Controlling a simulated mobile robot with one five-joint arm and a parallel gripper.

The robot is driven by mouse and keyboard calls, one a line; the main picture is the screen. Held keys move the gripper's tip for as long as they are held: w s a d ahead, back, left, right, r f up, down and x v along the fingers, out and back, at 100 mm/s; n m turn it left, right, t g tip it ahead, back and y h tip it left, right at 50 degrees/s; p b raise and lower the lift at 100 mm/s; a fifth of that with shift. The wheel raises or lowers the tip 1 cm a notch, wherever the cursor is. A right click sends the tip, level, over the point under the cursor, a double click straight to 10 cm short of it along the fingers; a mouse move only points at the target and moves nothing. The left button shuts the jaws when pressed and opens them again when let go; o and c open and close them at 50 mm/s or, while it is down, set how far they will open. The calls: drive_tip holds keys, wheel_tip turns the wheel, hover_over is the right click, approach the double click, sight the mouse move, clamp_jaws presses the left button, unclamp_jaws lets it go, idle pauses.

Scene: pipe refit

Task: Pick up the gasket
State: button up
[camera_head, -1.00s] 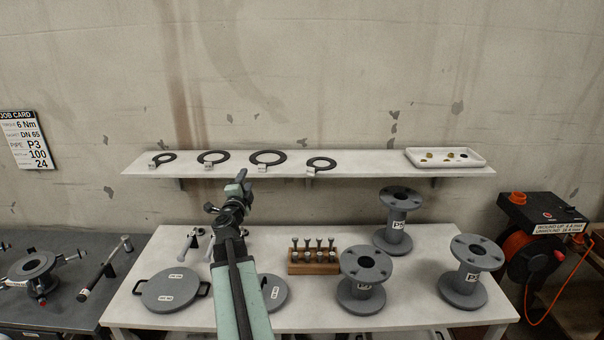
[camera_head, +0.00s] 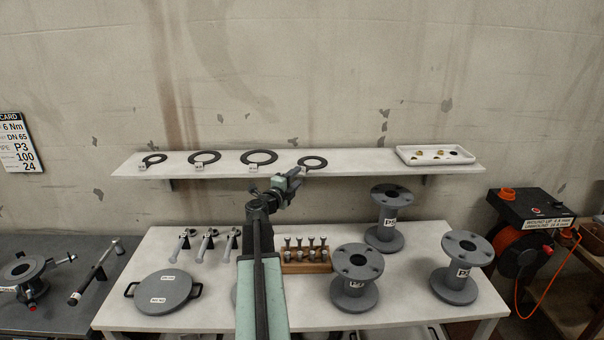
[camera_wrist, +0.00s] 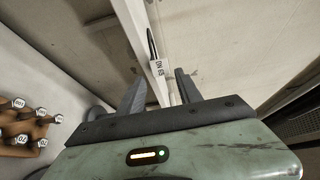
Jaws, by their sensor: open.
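Several dark flat ring gaskets lie in a row on the white wall shelf, each with a small white tag. The rightmost gasket (camera_head: 316,161) has its tag at the shelf's front edge. In the wrist view the tag (camera_wrist: 157,68) reads DN 65, and the gasket's ring (camera_wrist: 151,42) shows as a thin dark edge. My gripper (camera_head: 297,174) is just in front of and below this tag. In the wrist view my gripper (camera_wrist: 161,84) is open, with the tag ahead between its fingertips. The fingers appear empty.
The shelf (camera_head: 230,171) also carries a white tray (camera_head: 408,153) at right. Below, the bench holds flanged pipe pieces (camera_head: 356,277), a wooden bolt rack (camera_head: 308,266), and a round lidded plate (camera_head: 165,291). A job card (camera_head: 18,145) on the wall reads DN 65.

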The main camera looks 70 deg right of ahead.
drive_tip(key=d, duration=0.4)
drive_tip(key=shift+s+d, duration=0.2)
drive_tip(key=shift+s, duration=0.05)
drive_tip(key=shift+c, duration=0.3)
drive_tip(key=shift+a, duration=0.1)
clamp_jaws()
drive_tip(key=p, duration=0.8)
approach(303, 171)
drive_tip(key=a+r, duration=0.5)
drive_tip(key=r, duration=0.2)
drive_tip(key=shift+w+a+r, duration=0.1)
drive_tip(key=shift+w+a, duration=0.05)
drive_tip(key=shift+w, duration=0.3)
